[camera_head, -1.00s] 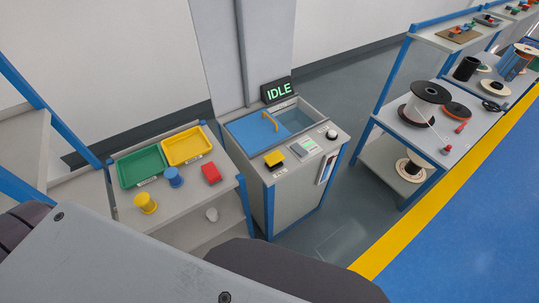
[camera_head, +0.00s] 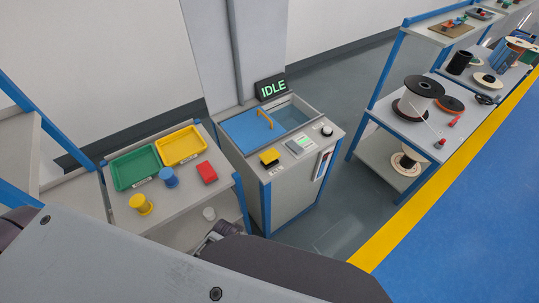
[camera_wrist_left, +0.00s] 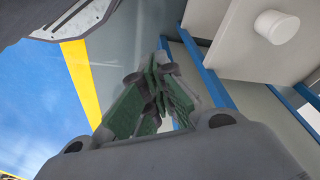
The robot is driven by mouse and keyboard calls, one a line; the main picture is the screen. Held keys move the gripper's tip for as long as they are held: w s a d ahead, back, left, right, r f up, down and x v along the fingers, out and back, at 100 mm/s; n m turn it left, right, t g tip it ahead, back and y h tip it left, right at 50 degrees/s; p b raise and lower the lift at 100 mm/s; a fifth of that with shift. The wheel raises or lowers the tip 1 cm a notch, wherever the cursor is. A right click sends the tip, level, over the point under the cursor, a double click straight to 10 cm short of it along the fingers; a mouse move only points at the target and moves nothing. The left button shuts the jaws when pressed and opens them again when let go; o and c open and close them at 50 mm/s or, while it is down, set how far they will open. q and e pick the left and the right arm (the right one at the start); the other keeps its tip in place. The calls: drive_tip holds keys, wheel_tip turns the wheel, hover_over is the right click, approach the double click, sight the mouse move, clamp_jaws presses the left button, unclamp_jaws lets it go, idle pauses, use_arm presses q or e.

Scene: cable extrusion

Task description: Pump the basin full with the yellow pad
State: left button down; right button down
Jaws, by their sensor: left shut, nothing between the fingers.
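The yellow pad (camera_head: 270,157) sits on the front left of the grey cabinet's top, and nothing touches it. The basin (camera_head: 293,117) is set into the cabinet top behind it, partly covered by a blue lid (camera_head: 245,130) with a yellow handle. The sign (camera_head: 271,89) reads IDLE. Part of my left gripper (camera_head: 219,233) shows low in front of the cabinet, below and left of the pad, mostly hidden by my arm. In the left wrist view my left gripper (camera_wrist_left: 158,82) has its green-padded fingers together and empty. My right gripper is not in view.
A bench (camera_head: 180,215) at left holds green (camera_head: 136,168) and yellow (camera_head: 181,146) trays, yellow and blue spools and a red block. A rack (camera_head: 405,125) with cable reels stands right; the floor between is clear.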

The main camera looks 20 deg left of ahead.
use_arm(q)
drive_tip(key=w+d+r+m, duration=0.1)
drive_tip(key=w+r, duration=0.1)
drive_tip(key=r, duration=0.5)
drive_tip(key=w+r, duration=0.3)
drive_tip(key=r, duration=0.5)
wheel_tip(320, 180, up, 20)
drive_tip(key=m+t+h, duration=0.2)
drive_tip(key=m+h, duration=0.6)
drive_tip(key=m, duration=1)
hover_over(270, 157)
drive_tip(key=shift+w+r, duration=0.1)
drive_tip(key=shift+f+b, duration=1.85)
drive_tip(key=shift+f, duration=1.45)
drive_tip(key=shift+f+b, duration=0.85)
drive_tip(key=shift+f, duration=0.25)
